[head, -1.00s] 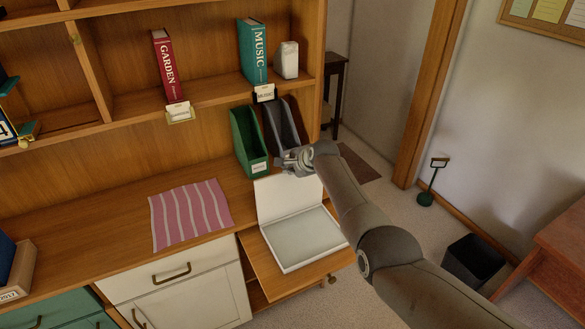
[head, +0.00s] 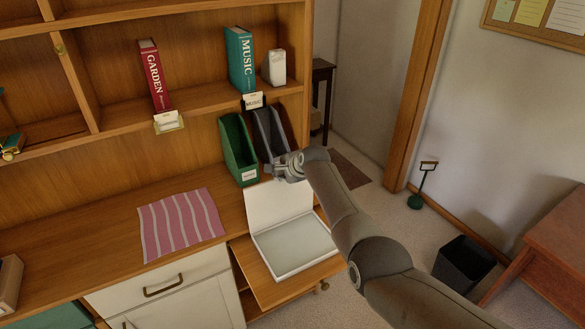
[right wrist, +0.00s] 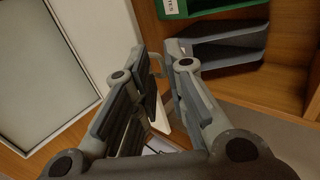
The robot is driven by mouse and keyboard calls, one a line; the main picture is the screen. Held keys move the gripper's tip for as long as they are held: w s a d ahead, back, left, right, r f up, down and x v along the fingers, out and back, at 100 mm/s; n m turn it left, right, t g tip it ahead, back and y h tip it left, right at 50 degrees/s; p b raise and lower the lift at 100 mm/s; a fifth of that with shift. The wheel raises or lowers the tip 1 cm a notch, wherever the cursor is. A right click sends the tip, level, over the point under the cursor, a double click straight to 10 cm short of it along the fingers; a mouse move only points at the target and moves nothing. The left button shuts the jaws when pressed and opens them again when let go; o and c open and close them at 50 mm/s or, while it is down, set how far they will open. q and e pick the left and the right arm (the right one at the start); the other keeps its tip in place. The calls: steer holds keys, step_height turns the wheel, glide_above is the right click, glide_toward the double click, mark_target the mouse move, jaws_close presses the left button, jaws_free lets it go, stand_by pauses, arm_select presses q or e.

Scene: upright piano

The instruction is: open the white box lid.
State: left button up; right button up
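The white box (head: 292,248) sits on the pulled-out wooden board, its grey inside showing. Its white lid (head: 277,208) stands up at the back, tilted open. My right gripper (head: 282,172) is just above the lid's top edge; I cannot tell if it touches. In the right wrist view the fingers (right wrist: 160,68) are apart with a narrow gap, and nothing is clearly gripped. The box's grey panel and white rim (right wrist: 98,62) show left of the fingers there. My left gripper is not in view.
A green file holder (head: 238,150) and a grey one (head: 270,135) stand close behind my right gripper. A striped pink cloth (head: 180,224) lies left of the box. Books stand on the shelf above. A black bin (head: 463,264) is on the floor at right.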

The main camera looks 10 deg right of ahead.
steer(key=v, duration=1.1)
steer(key=shift+s, duration=0.15)
steer(key=shift+d+r, duration=0.1)
steer(key=shift+d, duration=0.05)
